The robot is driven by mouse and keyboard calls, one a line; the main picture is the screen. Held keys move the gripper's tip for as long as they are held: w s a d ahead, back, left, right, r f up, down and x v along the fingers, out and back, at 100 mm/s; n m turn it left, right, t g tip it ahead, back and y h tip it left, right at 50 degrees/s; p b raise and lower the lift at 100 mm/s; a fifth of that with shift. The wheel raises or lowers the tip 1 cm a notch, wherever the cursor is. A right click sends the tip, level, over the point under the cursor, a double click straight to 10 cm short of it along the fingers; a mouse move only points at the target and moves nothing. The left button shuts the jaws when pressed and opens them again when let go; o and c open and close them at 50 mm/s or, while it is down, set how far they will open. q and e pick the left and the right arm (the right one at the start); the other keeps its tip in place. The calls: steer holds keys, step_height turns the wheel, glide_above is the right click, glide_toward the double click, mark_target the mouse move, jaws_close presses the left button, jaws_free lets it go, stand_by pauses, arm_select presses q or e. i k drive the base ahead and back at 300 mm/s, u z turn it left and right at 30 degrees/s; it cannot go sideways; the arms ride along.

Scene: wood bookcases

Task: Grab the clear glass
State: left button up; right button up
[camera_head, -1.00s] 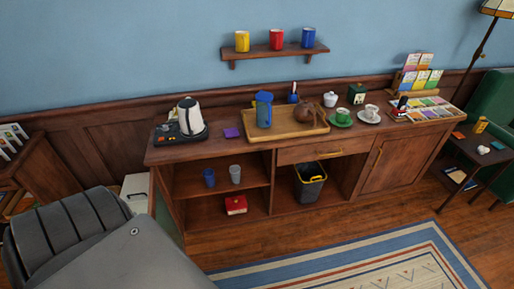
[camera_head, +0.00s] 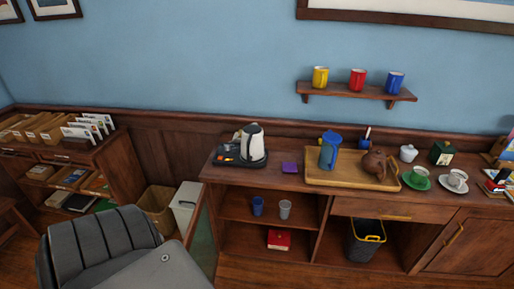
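A pale grey, see-through-looking cup (camera_head: 285,209), the likely clear glass, stands upright on the upper open shelf (camera_head: 236,210) of the wooden sideboard. A blue cup (camera_head: 258,206) stands just to its left, a small gap apart. Neither of my grippers is in view, and nothing is seen touching the cup.
A red box (camera_head: 279,240) lies on the compartment floor below. The sideboard top carries a kettle (camera_head: 252,143), a wooden tray (camera_head: 330,180) with a blue pitcher (camera_head: 329,151) and a teapot (camera_head: 375,163). A dark bin (camera_head: 364,243) stands in the right bay. A wall shelf (camera_head: 357,92) holds mugs.

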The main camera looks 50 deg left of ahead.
mark_target(284, 206)
steer(key=u, duration=0.8)
steer(key=i, duration=0.7)
steer(key=u, duration=0.3)
